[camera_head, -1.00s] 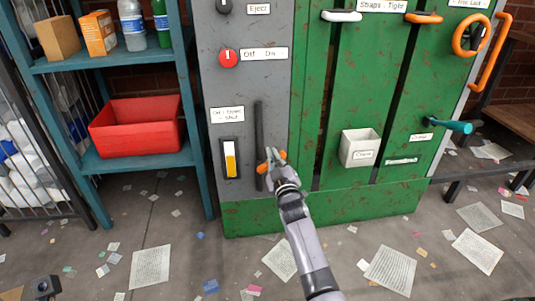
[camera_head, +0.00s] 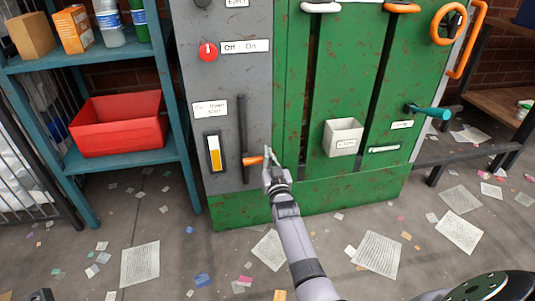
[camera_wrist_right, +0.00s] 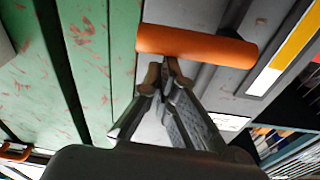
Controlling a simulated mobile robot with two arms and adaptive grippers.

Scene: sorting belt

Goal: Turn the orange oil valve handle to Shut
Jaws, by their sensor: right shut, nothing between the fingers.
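The orange oil valve handle (camera_head: 252,160) sticks out from a dark vertical slot (camera_head: 242,125) in the grey panel, in the slot's lower part. A small label (camera_head: 210,109) stands to its upper left; its words are blurred, perhaps ending in "Shut". My right gripper (camera_head: 269,154) is shut and empty, just right of the handle in the head view. In the right wrist view the orange handle (camera_wrist_right: 195,44) lies across, just beyond the closed fingertips (camera_wrist_right: 166,65). I cannot tell whether they touch. My left gripper is not in view.
A yellow-and-white gauge (camera_head: 214,153) is left of the slot. A red switch (camera_head: 208,51) is above. The green machine holds a white bin (camera_head: 343,137) and a teal handle (camera_head: 428,111). A teal shelf (camera_head: 120,160) with a red crate (camera_head: 120,122) stands left. Papers litter the floor.

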